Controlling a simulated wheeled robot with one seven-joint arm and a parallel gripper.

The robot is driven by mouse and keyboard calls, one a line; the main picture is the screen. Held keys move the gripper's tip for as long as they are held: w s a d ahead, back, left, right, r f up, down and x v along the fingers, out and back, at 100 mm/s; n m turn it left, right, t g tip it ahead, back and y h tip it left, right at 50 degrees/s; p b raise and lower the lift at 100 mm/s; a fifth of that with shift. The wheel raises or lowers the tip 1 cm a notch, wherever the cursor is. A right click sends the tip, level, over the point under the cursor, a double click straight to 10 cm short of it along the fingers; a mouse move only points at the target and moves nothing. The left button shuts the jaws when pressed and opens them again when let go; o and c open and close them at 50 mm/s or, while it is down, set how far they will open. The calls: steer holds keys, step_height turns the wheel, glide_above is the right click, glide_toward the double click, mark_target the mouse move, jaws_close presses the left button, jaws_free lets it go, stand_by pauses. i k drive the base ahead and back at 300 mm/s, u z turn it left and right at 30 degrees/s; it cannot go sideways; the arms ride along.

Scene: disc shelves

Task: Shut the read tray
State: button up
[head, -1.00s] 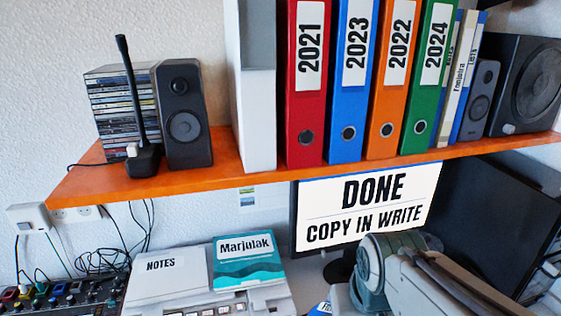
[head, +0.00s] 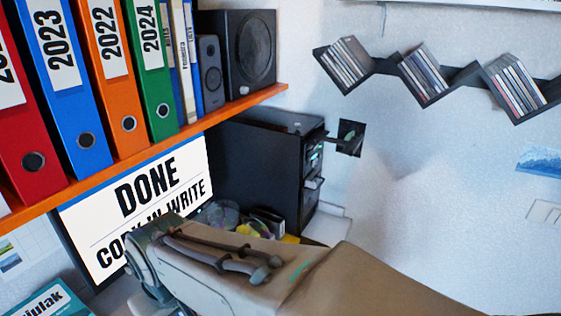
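A black disc tower (head: 275,165) stands at the back, beyond my arm, its front turned to the right. A thin dark part sticks out to the right from its upper front and seems to meet a dark square piece (head: 350,137); this looks like an extended tray, but I cannot tell for sure. A second, lower tray (head: 314,183) juts out a little from the front. I cannot tell which is the read tray. My arm crosses the lower middle of the view; my gripper's fingers do not show.
A screen (head: 140,205) reading "DONE" and "COPY IN WRITE" stands left of the tower, partly behind my arm. The orange shelf (head: 240,103) with binders and speakers hangs above. A black zigzag shelf (head: 463,75) with discs is on the right wall. Loose discs (head: 222,215) lie near the tower.

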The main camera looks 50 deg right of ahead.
mark_target(351, 146)
steer(key=z, duration=0.45)
steer(key=k, duration=1.1)
steer(key=z, duration=1.3)
steer(key=i, duration=1.2)
steer(key=u, duration=0.15)
